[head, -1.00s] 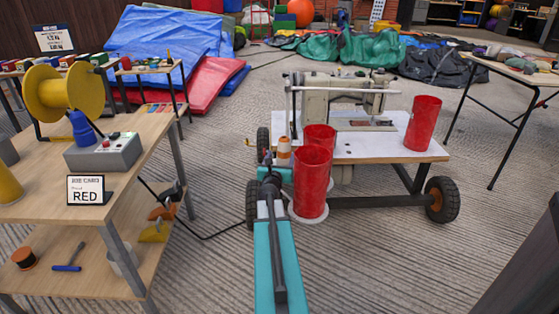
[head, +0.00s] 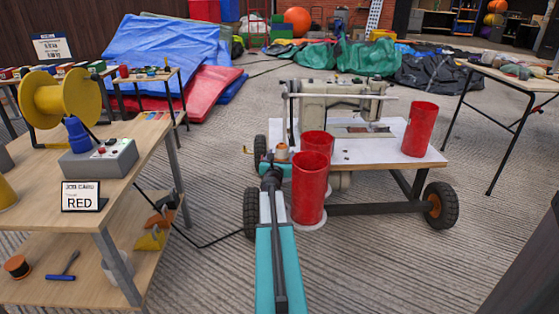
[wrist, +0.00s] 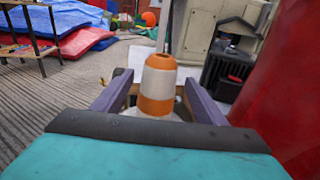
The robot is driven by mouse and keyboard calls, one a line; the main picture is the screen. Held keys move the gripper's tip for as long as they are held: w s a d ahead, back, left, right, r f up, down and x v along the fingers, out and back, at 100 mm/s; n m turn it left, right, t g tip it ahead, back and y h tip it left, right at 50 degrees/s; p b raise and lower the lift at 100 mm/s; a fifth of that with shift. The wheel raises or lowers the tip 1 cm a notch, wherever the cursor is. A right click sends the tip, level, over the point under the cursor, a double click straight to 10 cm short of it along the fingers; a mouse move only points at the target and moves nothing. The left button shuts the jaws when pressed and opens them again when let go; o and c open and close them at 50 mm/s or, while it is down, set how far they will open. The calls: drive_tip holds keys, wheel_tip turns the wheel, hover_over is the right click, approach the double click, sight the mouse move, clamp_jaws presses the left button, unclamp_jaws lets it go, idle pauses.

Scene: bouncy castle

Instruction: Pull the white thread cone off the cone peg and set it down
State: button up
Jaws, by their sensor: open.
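A white thread cone with orange bands (wrist: 157,78) stands upright in the wrist view, between the two jaws of my gripper (wrist: 157,100). The jaws are spread on either side of it; whether either one touches it I cannot tell. The cone peg cannot be made out. A thin upright rod shows behind the cone's top in the wrist view.
Red tubes (head: 309,190) stand close right of my arm; one fills the wrist view's right side (wrist: 285,95). A sewing machine (head: 335,102) sits on the white wheeled cart (head: 385,155). A wooden bench (head: 135,150) with a yellow spool stands left.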

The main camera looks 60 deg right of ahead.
drive_tip(key=shift+x, duration=1.55)
drive_tip(key=c, duration=1.3)
drive_tip(key=shift+r, duration=0.1)
drive_tip(key=shift+r+p, duration=3.45)
drive_tip(key=shift+r, duration=0.75)
drive_tip(key=shift+r+p, duration=1.6)
drive_tip(key=shift+r, duration=0.25)
